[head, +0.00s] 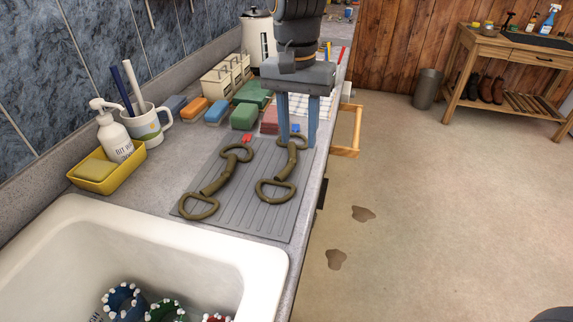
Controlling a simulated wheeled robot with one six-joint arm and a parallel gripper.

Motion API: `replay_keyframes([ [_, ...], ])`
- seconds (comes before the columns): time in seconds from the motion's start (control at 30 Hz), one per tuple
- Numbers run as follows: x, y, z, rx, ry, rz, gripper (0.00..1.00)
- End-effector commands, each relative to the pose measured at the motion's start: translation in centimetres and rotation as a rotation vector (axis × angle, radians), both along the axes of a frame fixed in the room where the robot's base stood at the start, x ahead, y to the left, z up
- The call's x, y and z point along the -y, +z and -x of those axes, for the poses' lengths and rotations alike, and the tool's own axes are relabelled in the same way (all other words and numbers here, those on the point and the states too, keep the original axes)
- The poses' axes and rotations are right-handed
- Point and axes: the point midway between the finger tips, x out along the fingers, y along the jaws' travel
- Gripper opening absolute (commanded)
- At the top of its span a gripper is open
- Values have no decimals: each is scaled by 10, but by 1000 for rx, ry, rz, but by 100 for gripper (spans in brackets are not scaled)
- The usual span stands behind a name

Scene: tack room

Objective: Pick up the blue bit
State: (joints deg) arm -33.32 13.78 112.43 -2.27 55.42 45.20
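Two olive-brown bits lie on the grey ribbed mat (236,220) beside the sink. The left bit (216,183) has a small red mark by its far ring. The far ring shows between the fingertips. I cannot tell whether they touch it or hover above.
A white sink (150,243) holds blue, green and red round things. A yellow caddy (108,178) with a soap bottle, a mug (148,123), coloured blocks and a white kettle (258,36) line the counter's wall side. A wooden drawer (347,135) stands open at right.

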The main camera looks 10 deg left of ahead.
Motion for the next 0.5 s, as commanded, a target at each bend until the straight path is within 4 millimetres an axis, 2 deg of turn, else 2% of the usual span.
replay_keyframes([
  [0.03,-13,2,1,-2,-2,5,36],
  [0.13,-24,3,4,-5,-13,10,36],
  [0.5,-22,-31,5,-8,-16,14,36],
])
